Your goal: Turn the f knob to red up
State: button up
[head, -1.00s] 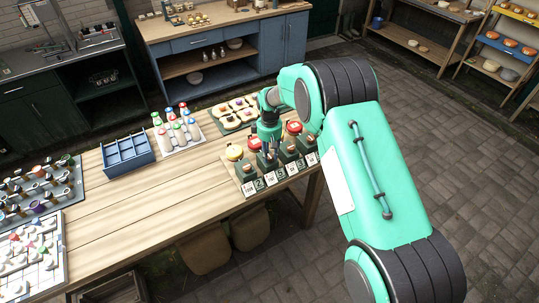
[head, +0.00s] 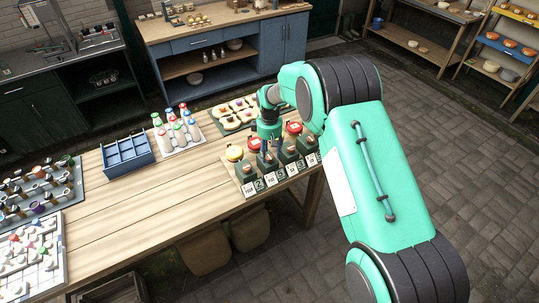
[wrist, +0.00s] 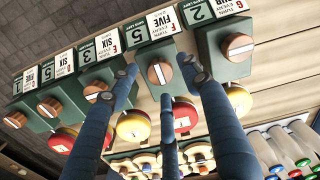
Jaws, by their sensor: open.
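The F knob (wrist: 160,72) is a round wooden disc with a pale line across it. It sits on the face of a dark green box (wrist: 147,55) below the card marked F, FIVE (wrist: 163,21). In the wrist view the line stands close to upright. My gripper (wrist: 158,76) has blue fingers, spread open around the F knob, with no clear grip on it. One finger comes up just below the knob. In the head view my gripper (head: 268,146) hangs over the row of boxes, and its fingertips are hard to make out.
The G knob (wrist: 237,47) and the E knob (wrist: 95,90) stand close on either side.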

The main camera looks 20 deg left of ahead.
aim_at(271, 157)
notch_tip(271, 157, up, 11)
jog(key=shift+f, duration=0.15)
dwell(0.4)
dwell(0.4)
jog(key=s+d+r+m+t+b, duration=0.1)
jog(key=s+d+r+m+b, duration=0.3)
jog(key=d+r, duration=1.05)
jog(key=s+d+r+m+t, duration=0.2)
jog(key=s+d+r+m, duration=0.1)
jog(key=s+d+r, duration=0.75)
jog(key=s+d+f+m+t+b, duration=0.1)
jog(key=s+d+m, duration=0.1)
jog(key=s+d, duration=0.3)
jog(key=s+d+f+m+b, duration=0.2)
jog(key=s+d, duration=0.4)
jog(key=s, duration=0.8)
jog(key=s+d+f+m+t+b, duration=0.1)
jog(key=s+d, duration=0.4)
jog(key=s, duration=0.5)
jog(key=shift+d+f+m+t+b, duration=0.3)
jog(key=shift+d+f+m+b, duration=0.15)
jog(key=shift+m, duration=0.35)
